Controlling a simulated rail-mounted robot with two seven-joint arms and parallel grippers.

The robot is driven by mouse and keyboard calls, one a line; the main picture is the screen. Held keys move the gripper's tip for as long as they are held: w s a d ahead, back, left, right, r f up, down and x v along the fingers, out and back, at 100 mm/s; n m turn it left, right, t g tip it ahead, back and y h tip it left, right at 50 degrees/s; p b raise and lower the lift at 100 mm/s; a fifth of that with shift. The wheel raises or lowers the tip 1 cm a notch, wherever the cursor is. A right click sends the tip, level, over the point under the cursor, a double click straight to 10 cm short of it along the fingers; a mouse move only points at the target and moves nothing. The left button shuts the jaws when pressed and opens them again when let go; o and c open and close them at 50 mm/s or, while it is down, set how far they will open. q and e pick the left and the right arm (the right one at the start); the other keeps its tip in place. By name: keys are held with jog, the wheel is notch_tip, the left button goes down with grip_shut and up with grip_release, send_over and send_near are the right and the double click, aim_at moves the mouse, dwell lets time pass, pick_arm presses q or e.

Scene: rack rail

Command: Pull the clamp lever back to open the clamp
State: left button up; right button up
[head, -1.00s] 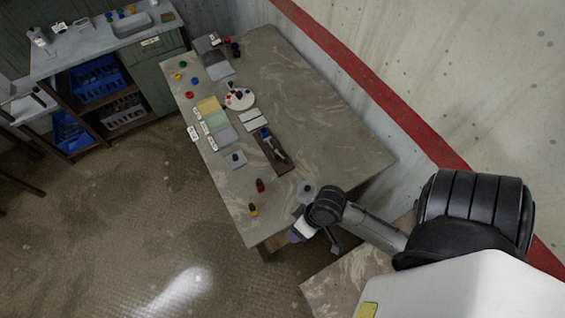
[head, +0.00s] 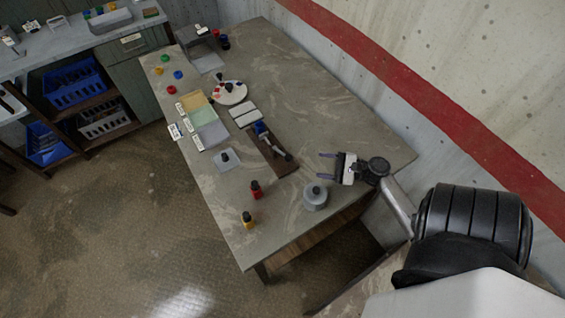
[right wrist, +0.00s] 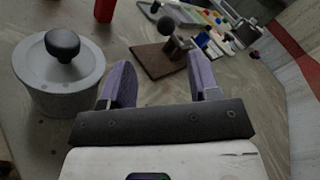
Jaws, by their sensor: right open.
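The clamp (head: 263,134) sits on a dark brown board (head: 284,169) on the stone-topped table. It has a blue part at its far end and a metal lever with a dark knob (head: 287,156) toward the near end. My left gripper is not in view.
A grey lidded pot (head: 315,197) stands close to my right gripper. A grey plate with a knob (head: 227,160), colored mats (head: 203,122) and a round palette (head: 230,92) lie beyond. The table's right side is clear.

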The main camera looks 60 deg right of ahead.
aim_at(286, 157)
jog(key=shift+w+d+f+m+t, duration=0.1)
jog(key=shift+d+f+m+t, duration=0.25)
jog(key=shift+d+m, duration=0.1)
jog(key=p+x, duration=0.1)
jog(key=x, duration=1.1)
jog(key=shift+w+f, duration=0.1)
jog(key=shift+w, duration=0.15)
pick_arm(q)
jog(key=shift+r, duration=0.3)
pick_arm(e)
jog(key=shift+w+a, duration=0.15)
jog(key=shift+w, duration=0.35)
jog(key=shift+c, duration=0.5)
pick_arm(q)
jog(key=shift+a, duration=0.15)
pick_arm(e)
grip_shut()
